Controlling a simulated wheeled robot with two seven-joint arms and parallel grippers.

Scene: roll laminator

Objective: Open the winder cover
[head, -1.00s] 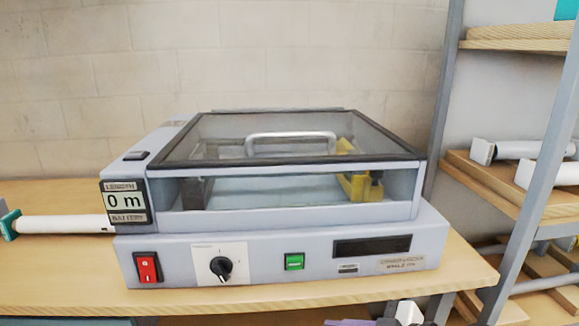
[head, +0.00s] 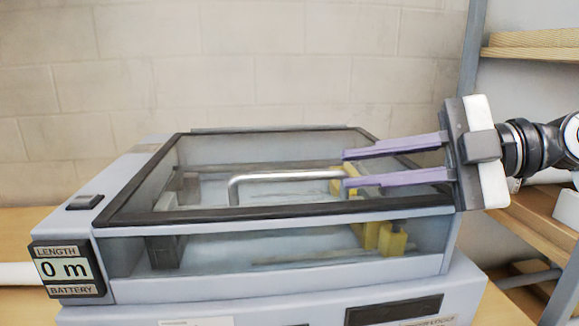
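The winder cover (head: 200,158) is a clear panel with a dark frame, lying closed on top of the grey machine (head: 110,190). A silver bar handle (head: 285,176) stands on the cover. My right gripper (head: 345,168) comes in from the right above the cover. Its two purple fingers are spread apart, pointing left, with their tips at the right end of the handle. The handle's right end appears between or just behind the fingertips; I cannot tell whether they touch it. My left gripper is not in view.
Through the cover, yellow parts (head: 390,239) show inside the machine. A display reading 0 m (head: 66,269) is at the front left. A shelf rack (head: 530,52) stands on the right. A block wall (head: 240,60) is behind; the space above the cover is otherwise clear.

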